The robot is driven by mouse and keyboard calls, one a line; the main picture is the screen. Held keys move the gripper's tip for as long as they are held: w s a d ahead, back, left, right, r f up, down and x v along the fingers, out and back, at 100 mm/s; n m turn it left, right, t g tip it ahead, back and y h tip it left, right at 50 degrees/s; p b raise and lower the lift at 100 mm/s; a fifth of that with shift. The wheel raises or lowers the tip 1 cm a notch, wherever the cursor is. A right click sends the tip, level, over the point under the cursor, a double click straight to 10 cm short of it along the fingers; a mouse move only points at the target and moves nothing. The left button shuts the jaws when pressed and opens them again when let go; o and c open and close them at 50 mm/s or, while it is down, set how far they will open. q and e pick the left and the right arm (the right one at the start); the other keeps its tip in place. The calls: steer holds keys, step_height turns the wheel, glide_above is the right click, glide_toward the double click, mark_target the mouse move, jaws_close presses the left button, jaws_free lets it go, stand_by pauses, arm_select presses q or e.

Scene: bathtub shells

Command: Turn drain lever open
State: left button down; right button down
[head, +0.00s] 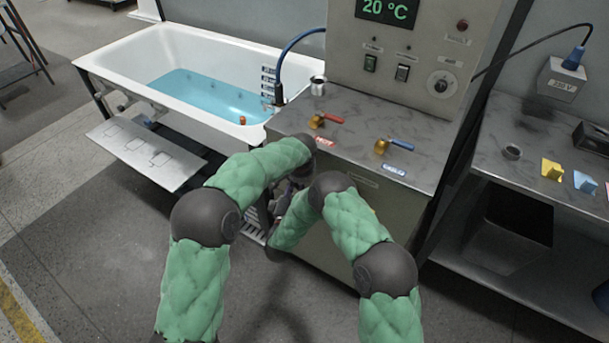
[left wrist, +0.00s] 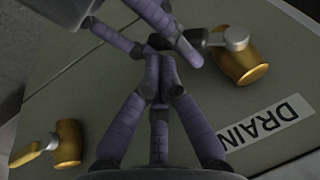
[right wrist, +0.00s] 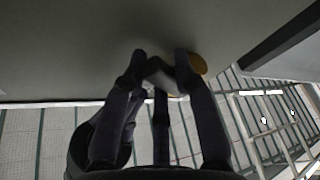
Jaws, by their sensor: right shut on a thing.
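The drain valve (left wrist: 243,68) is brass with a silver hub, beside the "DRAIN" label (left wrist: 268,122) on the panel in the left wrist view. Its lever has a black handle (left wrist: 196,39). My right gripper (right wrist: 160,62) is shut on this lever; a bit of brass (right wrist: 199,62) shows by its fingertips. Its fingers also come in from the top of the left wrist view. My left gripper (left wrist: 156,62) is shut, its fingertips together just beside the right gripper's fingers, with nothing visible in it. In the head view both grippers are mostly hidden behind my arms.
Another brass valve (left wrist: 68,142) with a yellow handle is at the lower left of the left wrist view. The bathtub (head: 135,62) holds blue water. Red-handled (head: 326,119) and blue-handled (head: 395,146) valves sit on the counter top. Metal grating (right wrist: 262,118) shows right of the right gripper.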

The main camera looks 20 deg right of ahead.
arm_select(q)
steer(key=shift+w+a+f, duration=0.1)
steer(key=shift+w+f, duration=0.1)
steer(key=shift+f, duration=0.15)
